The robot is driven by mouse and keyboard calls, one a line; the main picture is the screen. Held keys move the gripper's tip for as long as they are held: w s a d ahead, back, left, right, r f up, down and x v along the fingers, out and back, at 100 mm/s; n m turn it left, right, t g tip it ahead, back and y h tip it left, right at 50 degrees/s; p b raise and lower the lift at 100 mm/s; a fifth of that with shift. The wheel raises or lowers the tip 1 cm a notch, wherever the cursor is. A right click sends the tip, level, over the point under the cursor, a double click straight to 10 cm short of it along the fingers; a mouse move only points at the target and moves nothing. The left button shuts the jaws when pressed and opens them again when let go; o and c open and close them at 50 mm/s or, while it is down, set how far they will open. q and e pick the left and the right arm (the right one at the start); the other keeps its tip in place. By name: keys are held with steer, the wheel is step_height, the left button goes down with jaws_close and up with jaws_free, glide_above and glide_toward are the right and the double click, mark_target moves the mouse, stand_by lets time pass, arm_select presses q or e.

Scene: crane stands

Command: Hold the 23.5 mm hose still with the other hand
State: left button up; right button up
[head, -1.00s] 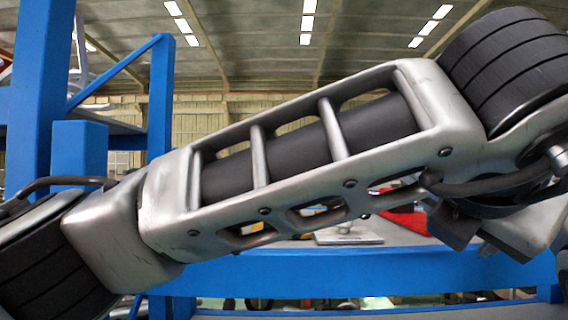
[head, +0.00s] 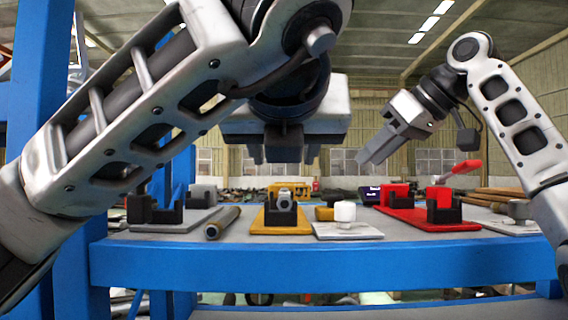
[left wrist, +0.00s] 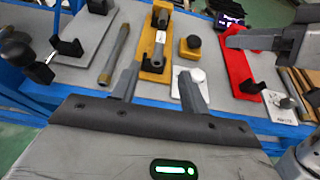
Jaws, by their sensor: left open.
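One short grey hose (head: 285,198) sits in a black cradle on a yellow plate (head: 272,228); it shows end-on in the head view and lengthwise in the left wrist view (left wrist: 159,38). Another tube (head: 222,222) lies loose on the table to its left. I cannot read which is 23.5 mm. My left gripper (head: 283,152) is open and empty above and in front of the yellow plate; its fingers (left wrist: 158,88) straddle the near end of that plate in the left wrist view. My right gripper (head: 374,157) hangs above the red plate side, apart from the hoses; its jaw gap is unclear.
A grey plate (head: 165,226) with a black cradle is at the left. A white knob (head: 345,212) stands on a pale plate. A red plate (head: 425,219) carries a cradle and red clamp parts. The blue table edge (head: 330,270) runs along the front.

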mark_target(284, 193)
arm_select(q)
steer(key=x, duration=1.5)
steer(key=shift+w+f, duration=0.2)
jaws_close()
stand_by(0.3)
arm_select(e)
steer(key=c, duration=0.4)
arm_select(q)
steer(key=shift+d, duration=0.1)
arm_select(e)
steer(key=a+r+m+h, duration=0.1)
steer(key=m, duration=0.1)
steer(key=a+r+m+h, duration=0.1)
steer(key=a+r+m, duration=0.1)
steer(key=shift+s+a+h, duration=0.1)
steer(key=shift+a+h, duration=0.2)
jaws_close()
steer(key=r+m+h, duration=0.1)
steer(key=m, duration=0.1)
steer(key=s+a+r+m+t+h, duration=0.1)
steer(key=r+m+h, duration=0.1)
steer(key=m+h, duration=0.1)
steer(key=shift+s+a+r+m, duration=0.15)
steer(key=shift+s+r+m, duration=0.15)
steer(key=shift+s+r, duration=0.1)
